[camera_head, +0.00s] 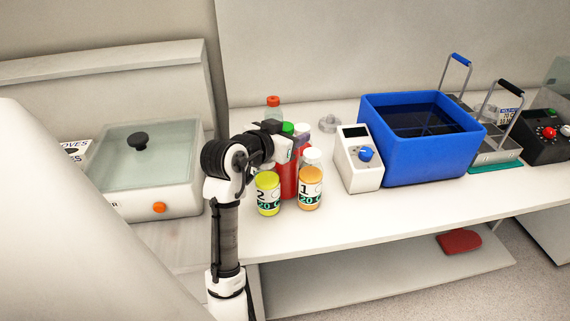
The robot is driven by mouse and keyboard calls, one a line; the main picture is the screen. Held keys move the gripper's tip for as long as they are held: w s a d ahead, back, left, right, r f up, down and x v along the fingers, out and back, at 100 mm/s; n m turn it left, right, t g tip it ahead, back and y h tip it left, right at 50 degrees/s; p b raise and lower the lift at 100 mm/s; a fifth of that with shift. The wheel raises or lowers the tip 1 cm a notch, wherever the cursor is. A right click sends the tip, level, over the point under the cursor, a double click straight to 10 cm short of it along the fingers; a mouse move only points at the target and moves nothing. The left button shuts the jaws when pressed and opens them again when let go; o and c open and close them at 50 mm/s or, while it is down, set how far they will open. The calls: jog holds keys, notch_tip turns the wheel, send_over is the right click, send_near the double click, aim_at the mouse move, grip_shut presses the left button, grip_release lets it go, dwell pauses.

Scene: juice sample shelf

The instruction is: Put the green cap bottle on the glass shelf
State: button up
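A green cap (288,128) shows just behind my gripper (284,147), in a tight group of bottles on the white bench. Most of the bottle below the cap is hidden by my gripper. A red bottle body (289,182) shows below my gripper; I cannot tell if it belongs to the green cap. My gripper is at about cap height, close to the group. Its fingers are hidden, so whether they are open or touch a bottle does not show. No glass shelf can be clearly made out.
An orange-capped bottle (273,107) stands behind. A white device (359,159) and blue tub (435,155) are right; a glass-lidded bath (152,205) is left. The bench front is clear.

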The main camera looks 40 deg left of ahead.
grip_shut()
jog(key=shift+r, duration=0.1)
